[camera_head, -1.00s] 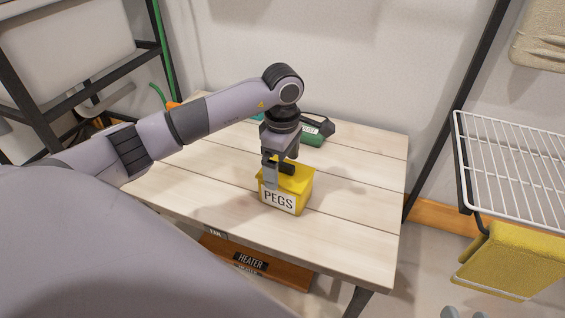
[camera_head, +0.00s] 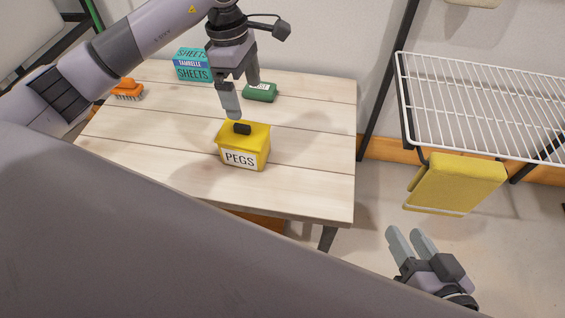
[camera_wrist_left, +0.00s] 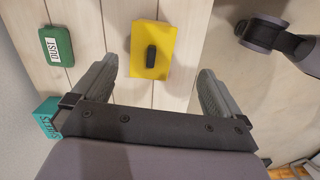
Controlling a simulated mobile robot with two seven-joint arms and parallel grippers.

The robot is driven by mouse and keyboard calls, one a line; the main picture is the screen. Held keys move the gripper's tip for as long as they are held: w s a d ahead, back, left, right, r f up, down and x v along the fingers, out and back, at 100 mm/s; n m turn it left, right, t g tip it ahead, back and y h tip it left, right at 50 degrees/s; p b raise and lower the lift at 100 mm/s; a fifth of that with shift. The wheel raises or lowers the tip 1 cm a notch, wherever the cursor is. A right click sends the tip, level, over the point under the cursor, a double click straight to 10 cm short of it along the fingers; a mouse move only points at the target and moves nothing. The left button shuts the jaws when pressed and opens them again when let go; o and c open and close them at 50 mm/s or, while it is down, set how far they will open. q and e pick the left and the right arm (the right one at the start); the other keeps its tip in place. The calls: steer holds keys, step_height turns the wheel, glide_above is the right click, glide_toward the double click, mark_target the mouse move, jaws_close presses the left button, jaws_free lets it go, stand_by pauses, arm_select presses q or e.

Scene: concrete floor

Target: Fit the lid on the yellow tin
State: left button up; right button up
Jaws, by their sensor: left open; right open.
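The yellow tin (camera_head: 243,158), labelled PEGS, stands upright on the wooden table. Its yellow lid (camera_head: 258,132) with a black knob lies on top of it and looks level. The lid also shows from above in the left wrist view (camera_wrist_left: 152,35). My left gripper (camera_head: 245,100) is open and empty, above and behind the tin, apart from the knob. In the left wrist view its two fingers (camera_wrist_left: 158,85) are spread with nothing between them. My right gripper (camera_head: 411,238) is open and empty, low at the right, beyond the table's edge.
On the wooden table (camera_head: 310,185), a green box (camera_head: 260,92), a teal SHEETS box (camera_head: 192,66) and an orange brush (camera_head: 128,90) stand behind the tin. The table's right side is clear.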

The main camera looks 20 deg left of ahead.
arm_select(q)
steer(key=s+d+f+g+h, duration=0.1)
steer(key=s+d+h, duration=0.25)
steer(key=d, duration=0.55)
steer(key=s+d+f+g+h, duration=0.1)
steer(key=s+d+h, duration=0.3)
steer(key=d, duration=0.5)
steer(key=s+d+r+n+t+h, duration=0.2)
steer(key=d+r+n+t+h, duration=0.4)
steer(key=r+n+h, duration=0.6)
steer(key=w+a+f+n+t+y, duration=0.25)
steer(key=n+t+y, duration=0.35)
steer(key=n, duration=0.7)
steer(key=w+a+f+n+t+y, duration=0.25)
steer(key=n+t, duration=0.55)
steer(key=n, duration=0.5)
steer(key=s+a+f+n+g+y, duration=0.1)
steer(key=s+f+n+g+y, duration=0.1)
steer(key=f+n, duration=0.4)
steer(key=s+a+f+n+g+y, duration=0.1)
steer(key=s+f+n+g+y, duration=0.2)
steer(key=s+f+n, duration=0.3)
step_height(320, 180, down, 2)
steer(key=shift+s+f+g, duration=0.2)
steer(key=shift+s+g, duration=0.15)
steer(key=shift+g, duration=0.25)
